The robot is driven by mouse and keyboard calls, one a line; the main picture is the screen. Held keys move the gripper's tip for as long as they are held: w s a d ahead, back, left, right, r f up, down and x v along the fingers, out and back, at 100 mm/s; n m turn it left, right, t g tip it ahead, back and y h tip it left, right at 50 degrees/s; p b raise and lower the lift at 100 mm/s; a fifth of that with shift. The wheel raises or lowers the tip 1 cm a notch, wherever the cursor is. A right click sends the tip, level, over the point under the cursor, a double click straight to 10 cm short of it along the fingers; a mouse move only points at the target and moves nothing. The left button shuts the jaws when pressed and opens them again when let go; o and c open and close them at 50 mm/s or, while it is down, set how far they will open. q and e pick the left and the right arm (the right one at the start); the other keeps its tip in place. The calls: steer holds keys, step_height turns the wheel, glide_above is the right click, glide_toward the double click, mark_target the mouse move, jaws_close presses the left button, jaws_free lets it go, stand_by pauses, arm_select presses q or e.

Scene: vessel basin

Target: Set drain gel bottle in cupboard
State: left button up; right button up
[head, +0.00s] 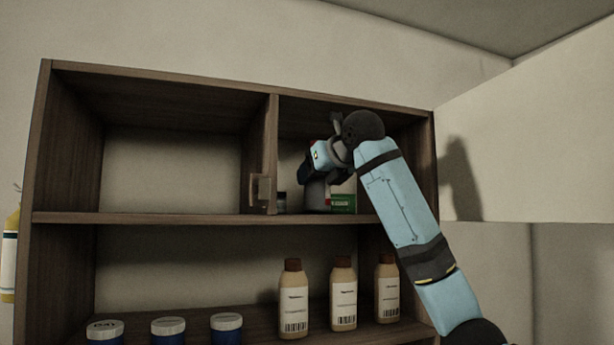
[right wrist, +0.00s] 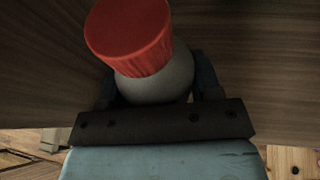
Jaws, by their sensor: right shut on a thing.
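The cupboard (head: 150,219) is an open wooden unit on the wall, with an upper shelf split by a divider. My right gripper (head: 318,172) is inside the upper right compartment, shut on the drain gel bottle (head: 317,193). The grey bottle is just above or touching the upper shelf; I cannot tell which. In the right wrist view, its red cap (right wrist: 130,38) and pale shoulder (right wrist: 155,83) show between the fingers of my right gripper (right wrist: 155,92). My left gripper is not in view.
A green box (head: 343,203) and a small dark jar (head: 281,202) stand in the same compartment. A handle-like piece (head: 262,188) sits by the divider (head: 271,150). The upper left compartment is empty. Brown-capped bottles (head: 293,300) and white-lidded jars (head: 168,328) stand below.

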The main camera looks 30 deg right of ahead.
steer(key=shift+w+r, duration=0.15)
steer(key=shift+w, duration=0.2)
steer(key=w+p, duration=0.1)
steer(key=w, duration=0.2)
steer(key=shift+w+d+p, duration=0.15)
steer(key=shift+w+p, duration=0.25)
steer(key=shift+f, duration=0.4)
steer(key=shift+s+d, duration=0.1)
steer(key=shift+s, duration=0.1)
steer(key=shift+f, duration=0.1)
steer(key=o, duration=1.1)
steer(key=shift+f, duration=0.1)
